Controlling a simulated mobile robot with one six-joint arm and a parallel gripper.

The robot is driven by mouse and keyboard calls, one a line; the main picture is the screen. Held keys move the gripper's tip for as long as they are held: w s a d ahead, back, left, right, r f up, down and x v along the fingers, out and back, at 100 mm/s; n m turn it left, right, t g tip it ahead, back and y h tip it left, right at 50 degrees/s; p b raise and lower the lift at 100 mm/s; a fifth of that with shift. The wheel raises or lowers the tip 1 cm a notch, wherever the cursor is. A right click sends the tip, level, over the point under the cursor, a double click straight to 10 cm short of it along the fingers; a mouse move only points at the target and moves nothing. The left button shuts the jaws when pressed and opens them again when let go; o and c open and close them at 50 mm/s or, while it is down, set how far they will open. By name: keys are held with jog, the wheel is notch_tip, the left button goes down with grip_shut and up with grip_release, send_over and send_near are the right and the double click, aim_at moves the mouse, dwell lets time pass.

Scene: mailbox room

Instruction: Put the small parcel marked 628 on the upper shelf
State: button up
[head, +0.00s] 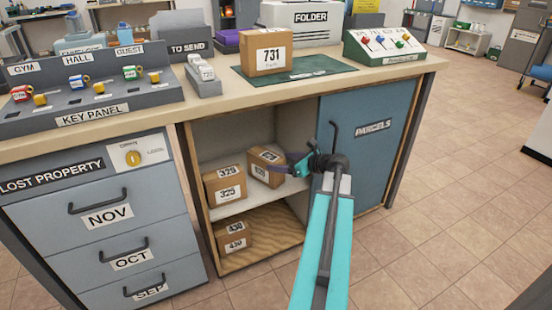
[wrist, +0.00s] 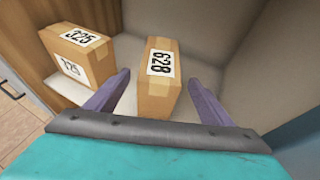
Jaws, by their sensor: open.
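The parcel marked 628 (head: 266,166) is a small brown box standing on the upper shelf (head: 236,207) of the open cabinet, right of the parcel marked 325 (head: 225,186). In the wrist view, parcel 628 (wrist: 158,82) stands between the fingers of my gripper (wrist: 155,82), with its label facing up. My gripper (head: 299,166) is open, with a gap showing between the fingers and the box in the wrist view. Parcel 325 (wrist: 75,55) is to the left in that view, apart from parcel 628.
A parcel marked 430 (head: 233,237) lies on the cabinet's lower level. The blue PARCELS door (head: 375,150) covers the right half. Parcel 731 (head: 266,52) stands on a green mat (head: 312,68) on the counter above. Drawers (head: 105,220) are at left.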

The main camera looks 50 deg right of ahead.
jog(key=shift+v, duration=1.25)
jog(key=shift+s, duration=0.1)
